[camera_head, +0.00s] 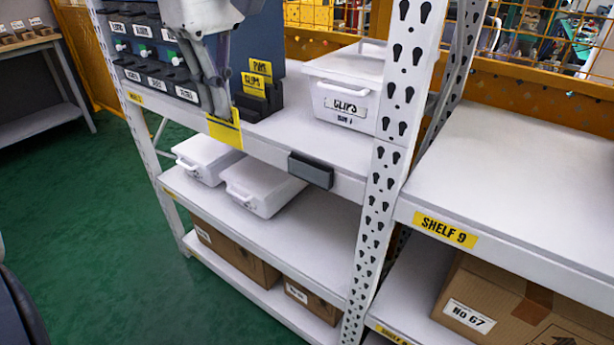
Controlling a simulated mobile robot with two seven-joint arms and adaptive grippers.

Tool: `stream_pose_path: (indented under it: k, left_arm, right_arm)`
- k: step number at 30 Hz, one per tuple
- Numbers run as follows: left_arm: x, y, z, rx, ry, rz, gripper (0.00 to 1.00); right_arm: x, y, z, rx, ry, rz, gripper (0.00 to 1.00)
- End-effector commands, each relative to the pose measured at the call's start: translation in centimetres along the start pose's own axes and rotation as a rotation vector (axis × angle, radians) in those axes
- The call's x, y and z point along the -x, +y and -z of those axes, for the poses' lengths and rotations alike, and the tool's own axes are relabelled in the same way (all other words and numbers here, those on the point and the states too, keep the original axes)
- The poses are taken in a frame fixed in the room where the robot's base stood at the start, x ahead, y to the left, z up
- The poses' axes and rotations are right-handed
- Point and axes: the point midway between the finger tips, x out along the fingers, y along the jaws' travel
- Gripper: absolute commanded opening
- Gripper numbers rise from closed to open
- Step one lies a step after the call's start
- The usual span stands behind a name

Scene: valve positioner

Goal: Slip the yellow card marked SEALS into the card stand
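My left gripper (221,108) comes down from the top of the head view, in front of the upper shelf. It is shut on a yellow card (227,133), which hangs slightly tilted from the fingertips before the shelf's front edge. No lettering can be read on this card. The dark card stand (268,103) is on the upper shelf, just right of the gripper. Two yellow cards stand in it, a rear one (260,67) and a front one (253,84) that seems to read CLIPS. The gripper hides the stand's left part. My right gripper is not in view.
A dark bin rack (150,55) stands left of the gripper. A white lidded box (343,100) is to the right. A grey block (311,170) sits on the shelf's front edge, and a perforated upright (385,180) rises farther right. The shelf between stand and box is clear.

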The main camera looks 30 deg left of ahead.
Motion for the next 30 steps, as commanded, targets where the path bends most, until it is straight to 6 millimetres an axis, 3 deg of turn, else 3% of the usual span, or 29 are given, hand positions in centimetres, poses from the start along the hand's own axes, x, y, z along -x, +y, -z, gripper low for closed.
stream_pose_path:
  k: [5,8,12,15,20,24,30]
  left_arm:
    - [-0.7,1.4,-0.5,-0.002,0.003,0.004,0.00]
    - [-2.2,4.3,-1.5,-0.003,0.005,0.007,0.00]
    - [-5.1,8.7,-3.0,-0.005,0.004,0.019,0.00]
    - [-7.1,10.4,-3.6,-0.005,0.002,0.015,0.00]
    - [-8.4,11.8,-4.2,-0.005,0.002,0.006,0.00]
    - [-10.9,13.5,-4.8,-0.004,0.002,0.008,0.00]
    - [-12.7,13.2,-4.7,-0.004,0.001,-0.002,0.00]
  right_arm:
    - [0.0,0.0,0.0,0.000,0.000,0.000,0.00]
    - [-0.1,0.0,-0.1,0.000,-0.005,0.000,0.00]
    - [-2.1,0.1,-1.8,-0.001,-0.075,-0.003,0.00]
    - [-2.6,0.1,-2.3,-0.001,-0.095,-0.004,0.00]
    - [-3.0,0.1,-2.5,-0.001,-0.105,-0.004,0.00]
    - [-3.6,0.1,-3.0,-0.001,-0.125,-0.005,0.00]
    - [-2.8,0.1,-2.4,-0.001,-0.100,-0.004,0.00]
